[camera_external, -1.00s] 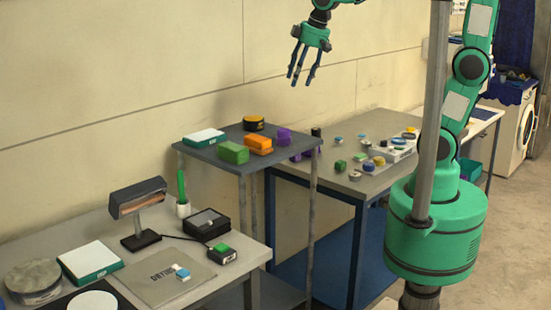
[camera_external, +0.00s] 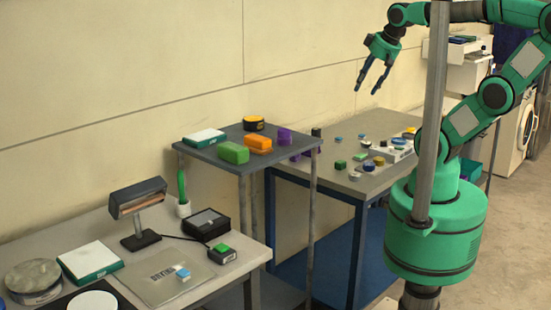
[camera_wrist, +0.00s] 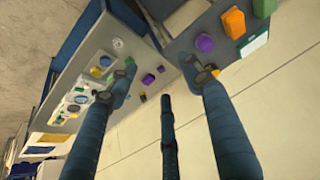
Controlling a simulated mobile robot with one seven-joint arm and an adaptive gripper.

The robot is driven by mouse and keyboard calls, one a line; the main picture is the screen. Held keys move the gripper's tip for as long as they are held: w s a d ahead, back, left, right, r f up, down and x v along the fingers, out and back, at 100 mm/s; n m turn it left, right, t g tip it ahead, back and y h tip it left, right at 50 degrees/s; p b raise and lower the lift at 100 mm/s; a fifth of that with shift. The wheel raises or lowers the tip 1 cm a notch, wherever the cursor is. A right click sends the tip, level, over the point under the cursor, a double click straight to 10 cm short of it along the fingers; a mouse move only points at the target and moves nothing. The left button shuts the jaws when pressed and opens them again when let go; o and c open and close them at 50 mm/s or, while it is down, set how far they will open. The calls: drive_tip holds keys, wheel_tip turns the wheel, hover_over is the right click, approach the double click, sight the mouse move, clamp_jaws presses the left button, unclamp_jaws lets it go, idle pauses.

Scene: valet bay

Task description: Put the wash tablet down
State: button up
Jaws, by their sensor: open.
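A small blue-and-white block (camera_external: 182,273), which looks like the wash tablet, lies on the grey drying mat (camera_external: 155,290) on the near-left bench. My gripper (camera_external: 366,90) is high above the back table, far to the right of that block. Its fingers are spread, and nothing is held between them. In the wrist view the gripper (camera_wrist: 160,78) shows its fingers apart, with only table and wall beyond. The block cannot be made out in the wrist view.
The back table (camera_external: 350,185) holds several small coloured pieces and a pale tray. The raised shelf (camera_external: 205,152) between bench and table carries green, orange and purple items. A lamp (camera_external: 138,200) and a black box (camera_external: 207,224) stand behind the mat.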

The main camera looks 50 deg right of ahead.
drive_tip(key=shift+w, duration=0.15)
drive_tip(key=shift+c, duration=0.4)
drive_tip(key=w+a+r+g+y+p, duration=0.15)
drive_tip(key=w+a+r, duration=0.25)
drive_tip(key=w+a, duration=0.9)
drive_tip(key=w+a+f+g, duration=0.1)
drive_tip(key=w+a+f, duration=0.15)
drive_tip(key=a, duration=0.45)
drive_tip(key=w+a+f+p, duration=0.1)
drive_tip(key=w+a, duration=0.2)
drive_tip(key=a, duration=0.4)
drive_tip(key=w+a+f+g, duration=0.1)
drive_tip(key=w+a, duration=0.2)
drive_tip(key=a, duration=0.5)
drive_tip(key=s+a+f+g+p, duration=0.1)
drive_tip(key=a+f, duration=0.4)
drive_tip(key=a, duration=0.6)
drive_tip(key=s+a+f, duration=0.1)
drive_tip(key=a+f, duration=0.4)
drive_tip(key=a, duration=0.5)
drive_tip(key=s+a+f, duration=0.6)
drive_tip(key=a+f, duration=0.2)
drive_tip(key=a, duration=0.2)
drive_tip(key=s+a+f+g+h+p, duration=0.1)
drive_tip(key=s+a+f, duration=0.5)
drive_tip(key=a+f, duration=0.2)
drive_tip(key=shift+s+a+f+n, duration=0.2)
drive_tip(key=shift+a+n, duration=0.2)
drive_tip(key=shift+a, duration=0.7)
